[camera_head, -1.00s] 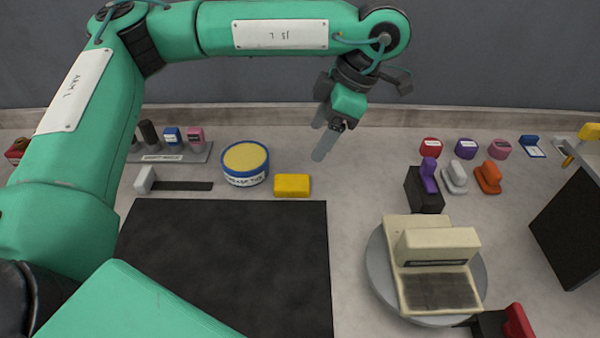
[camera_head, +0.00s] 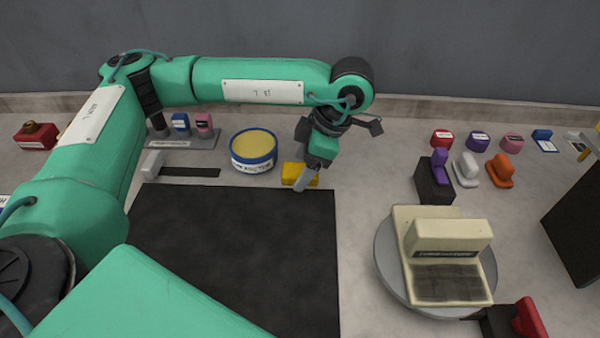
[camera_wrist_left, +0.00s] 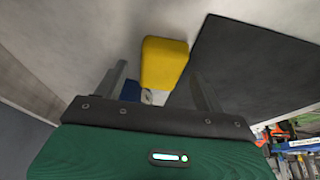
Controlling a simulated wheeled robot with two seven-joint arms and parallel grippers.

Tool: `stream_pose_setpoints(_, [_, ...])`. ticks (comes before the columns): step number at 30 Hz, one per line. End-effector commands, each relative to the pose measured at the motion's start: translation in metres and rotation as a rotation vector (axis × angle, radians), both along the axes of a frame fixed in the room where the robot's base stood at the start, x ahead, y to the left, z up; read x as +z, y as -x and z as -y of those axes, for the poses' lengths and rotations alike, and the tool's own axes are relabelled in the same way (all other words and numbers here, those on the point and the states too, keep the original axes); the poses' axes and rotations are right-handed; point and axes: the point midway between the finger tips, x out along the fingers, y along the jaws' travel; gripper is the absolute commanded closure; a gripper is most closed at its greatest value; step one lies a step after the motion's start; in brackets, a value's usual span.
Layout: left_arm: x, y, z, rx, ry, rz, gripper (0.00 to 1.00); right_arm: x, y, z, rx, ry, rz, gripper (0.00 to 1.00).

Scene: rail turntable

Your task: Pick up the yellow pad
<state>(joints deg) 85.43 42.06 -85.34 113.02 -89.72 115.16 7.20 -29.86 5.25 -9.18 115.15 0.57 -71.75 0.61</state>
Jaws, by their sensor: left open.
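The yellow pad (camera_head: 292,174) is a small block lying on the light table, just behind the dark mat. My left gripper (camera_head: 302,184) is directly over it in the head view and hides part of it. In the left wrist view the yellow pad (camera_wrist_left: 164,64) lies beyond the two spread fingers, roughly in line with the gap between them. The left gripper (camera_wrist_left: 158,88) is open with nothing between its fingers. I cannot tell the exact height of the fingertips above the table. My right gripper is not in view.
A round blue tin with a yellow top (camera_head: 253,151) stands left of the pad. The dark mat (camera_head: 240,260) lies in front. A grey turntable (camera_head: 385,275) carries a beige device (camera_head: 450,240) at right. Several coloured stamps stand at the back right.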

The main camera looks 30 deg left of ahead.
Motion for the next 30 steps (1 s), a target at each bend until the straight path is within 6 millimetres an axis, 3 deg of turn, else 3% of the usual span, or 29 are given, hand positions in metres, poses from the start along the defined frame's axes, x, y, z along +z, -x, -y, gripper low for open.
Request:
stream_pose_setpoints(9, [-0.0035,0.0005,-0.0014,0.000,0.000,0.001,0.29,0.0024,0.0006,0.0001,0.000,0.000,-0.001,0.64])
stream_pose_setpoints(15, [-0.0034,0.0005,-0.0013,0.000,0.000,0.001,0.68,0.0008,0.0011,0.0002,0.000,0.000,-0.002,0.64])
stream_pose_setpoints(17, [-0.0034,0.0005,-0.0013,0.000,0.000,0.001,0.77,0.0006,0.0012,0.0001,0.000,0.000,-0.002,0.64])
stream_pose_setpoints(30, [0.0041,0.0002,-0.0014,0.000,0.000,0.002,0.77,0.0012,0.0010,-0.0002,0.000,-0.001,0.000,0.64])
